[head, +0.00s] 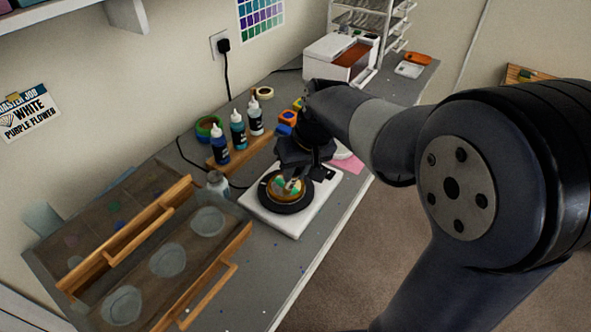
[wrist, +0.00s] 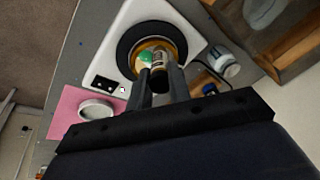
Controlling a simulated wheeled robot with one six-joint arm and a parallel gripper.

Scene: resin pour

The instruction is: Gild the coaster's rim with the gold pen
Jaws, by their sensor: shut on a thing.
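The coaster (head: 272,190) lies on a round black turntable (head: 294,207) set on a white base. In the wrist view the coaster (wrist: 138,49) shows a gold-coloured rim and green and white patches. My gripper (wrist: 160,85) is shut on the gold pen (wrist: 159,62), a slim dark barrel with a pale band between the fingers. The pen points down over the coaster, close to its rim nearest my gripper. I cannot tell whether its tip touches. In the head view my gripper (head: 293,165) hides part of the coaster.
A bottle rack (head: 240,150) with several dropper bottles stands behind the turntable. A small jar (head: 217,183) is left of it. A wooden-handled tray (head: 190,285) with round clear discs fills the left. A pink cloth (wrist: 69,124) lies beside the base, near the bench's front edge.

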